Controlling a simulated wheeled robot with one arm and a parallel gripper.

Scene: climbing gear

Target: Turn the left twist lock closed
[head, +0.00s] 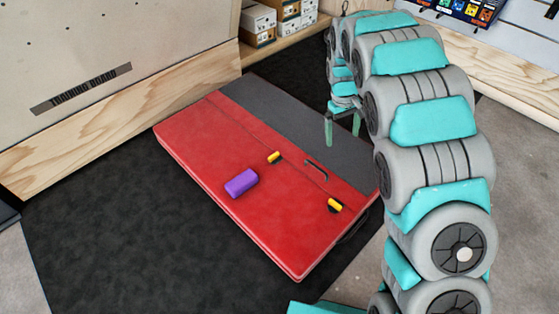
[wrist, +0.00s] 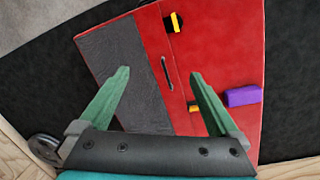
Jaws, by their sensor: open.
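A red crash pad (head: 205,150) with a dark grey flap (head: 285,120) lies flat on the floor. Two yellow twist locks sit along the flap's seam. The left twist lock (head: 274,157) has its tab lying across the seam. The right twist lock (head: 335,205) has its tab roughly along the seam, on a black base. In the wrist view the left twist lock (wrist: 194,106) is partly hidden by my right-hand finger. My gripper (head: 342,130) is open and empty, above the grey flap. It also shows in the wrist view (wrist: 159,73).
A purple block (head: 241,183) lies on the red part near the left twist lock. A black handle slot (head: 316,170) is between the locks. A wooden panel (head: 120,90) stands left, and shoe boxes (head: 258,22) sit behind. Dark mat surrounds the pad.

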